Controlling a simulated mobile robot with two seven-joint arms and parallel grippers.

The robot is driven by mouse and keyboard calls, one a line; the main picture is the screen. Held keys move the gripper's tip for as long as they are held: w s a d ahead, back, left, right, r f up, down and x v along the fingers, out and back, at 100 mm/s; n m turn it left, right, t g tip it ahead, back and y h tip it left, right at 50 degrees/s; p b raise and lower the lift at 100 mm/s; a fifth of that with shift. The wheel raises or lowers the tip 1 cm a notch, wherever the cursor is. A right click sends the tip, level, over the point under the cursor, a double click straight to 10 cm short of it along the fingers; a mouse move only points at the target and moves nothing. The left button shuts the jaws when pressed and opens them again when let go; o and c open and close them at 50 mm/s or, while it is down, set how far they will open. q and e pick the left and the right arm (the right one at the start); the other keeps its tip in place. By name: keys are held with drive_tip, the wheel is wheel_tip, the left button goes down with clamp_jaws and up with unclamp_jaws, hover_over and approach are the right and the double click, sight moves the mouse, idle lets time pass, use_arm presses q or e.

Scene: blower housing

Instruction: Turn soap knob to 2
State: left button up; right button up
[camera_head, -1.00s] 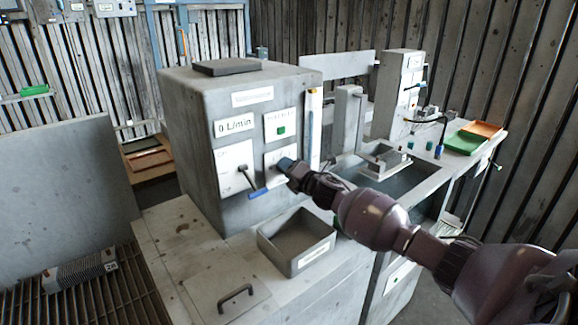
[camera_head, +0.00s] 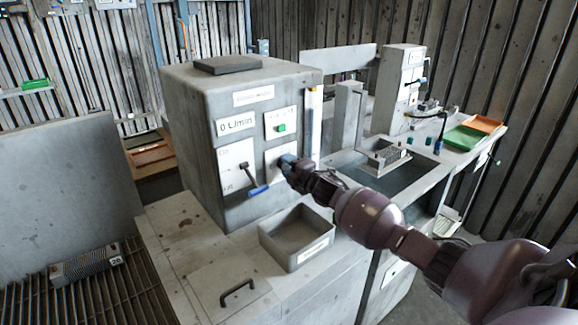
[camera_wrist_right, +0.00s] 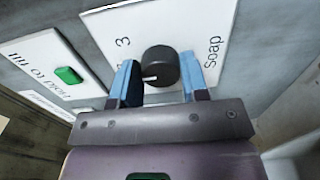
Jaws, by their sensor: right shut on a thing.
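The soap knob (camera_wrist_right: 161,62) is a round black dial with a white pointer mark. It sits on a white plate (camera_wrist_right: 200,18) marked "Soap", with a "3" readable and other marks partly cut off. In the right wrist view, the blue fingers of my right gripper (camera_wrist_right: 160,78) stand on both sides of the knob, shut on it. In the head view, my right gripper (camera_head: 288,165) is at the front panel of the grey machine (camera_head: 190,130) and hides the knob. My left gripper is not in view.
A lever with a blue handle (camera_head: 258,190) is just left of my right gripper. A green button (camera_head: 282,128) is above it, beside a "0 L/min" display (camera_head: 237,125). An open grey bin (camera_head: 297,238) stands below. A sink (camera_head: 400,180) lies to the right.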

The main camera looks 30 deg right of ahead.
idle(0.3)
drive_tip(key=o, duration=0.9)
drive_tip(key=shift+d, duration=0.1)
drive_tip(key=shift+s, duration=0.15)
drive_tip(key=s, duration=1)
drive_tip(key=shift+s+d, duration=0.3)
drive_tip(key=shift+d, duration=0.1)
